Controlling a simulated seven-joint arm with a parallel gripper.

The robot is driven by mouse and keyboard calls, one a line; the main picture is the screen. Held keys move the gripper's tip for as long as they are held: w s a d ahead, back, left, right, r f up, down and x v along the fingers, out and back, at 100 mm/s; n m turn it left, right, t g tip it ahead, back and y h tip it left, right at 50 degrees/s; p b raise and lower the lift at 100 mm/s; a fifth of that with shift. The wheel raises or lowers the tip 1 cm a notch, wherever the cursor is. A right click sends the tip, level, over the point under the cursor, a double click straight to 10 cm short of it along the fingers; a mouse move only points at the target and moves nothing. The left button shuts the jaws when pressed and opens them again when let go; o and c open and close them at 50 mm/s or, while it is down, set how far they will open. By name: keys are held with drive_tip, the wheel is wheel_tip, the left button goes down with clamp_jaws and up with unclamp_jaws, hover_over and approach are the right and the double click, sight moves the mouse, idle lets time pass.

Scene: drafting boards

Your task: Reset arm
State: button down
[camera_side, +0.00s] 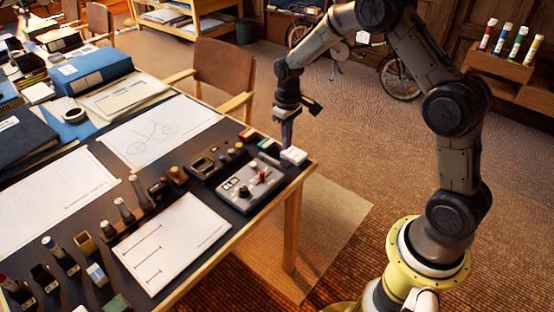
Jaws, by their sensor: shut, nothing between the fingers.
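My gripper (287,140) is at the right end of the drafting desk (303,163), pointing down beside a small white block (294,156) near the desk's corner. Its fingers are together and hold nothing. Whether the fingertips touch the white block or the desk cannot be told from this view. My arm arches up and over from its base on the right.
A grey control box (247,187) with knobs and several small stamps stand left of my gripper. Paper sheets (172,243) and blue binders (90,70) cover the desk. A wooden chair (225,70) stands behind it. The floor between desk and base is clear.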

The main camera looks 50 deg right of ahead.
drive_tip(key=shift+w+a+r, duration=0.15)
drive_tip(key=shift+r, duration=0.2)
drive_tip(key=s+a+r+n+t, duration=0.1)
drive_tip(key=s+a+r+t, duration=0.15)
drive_tip(key=r, duration=0.75)
drive_tip(key=s+a+r+t, duration=0.2)
drive_tip(key=s+a+r, duration=0.15)
drive_tip(key=r, duration=0.75)
drive_tip(key=s+r+t, duration=0.1)
drive_tip(key=s+r, duration=0.3)
drive_tip(key=s, duration=0.3)
drive_tip(key=s+a+f, duration=0.1)
drive_tip(key=s+f, duration=0.1)
drive_tip(key=s, duration=0.5)
drive_tip(key=s+a+f+m, duration=0.1)
drive_tip(key=s+f, duration=0.1)
drive_tip(key=s, duration=0.6)
drive_tip(key=shift+s+f, duration=0.25)
drive_tip(key=shift+f, duration=0.1)
